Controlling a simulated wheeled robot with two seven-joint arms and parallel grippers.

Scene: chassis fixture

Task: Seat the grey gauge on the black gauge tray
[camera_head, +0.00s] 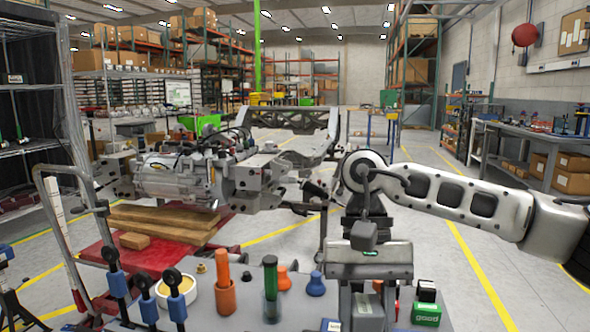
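My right gripper (368,318) comes in from the right and points down over the near table. Its two fingers stand apart, with a grey block with green marking (368,304) between them; this may be the grey gauge. I cannot tell whether the fingers press on it. Just to the right stands a black and green block with a white-lettered front (426,308). I cannot pick out the black gauge tray for certain; the gripper and the lower picture edge hide part of the table. My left gripper is not in view.
The grey table (225,321) carries an orange holder (225,296), a green-handled tool (270,285), a blue knob (316,285), a white bowl (178,290) and several upright blue-gripped tools at the left. Behind them is a red platform (150,258) with wooden beams under a metal assembly.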

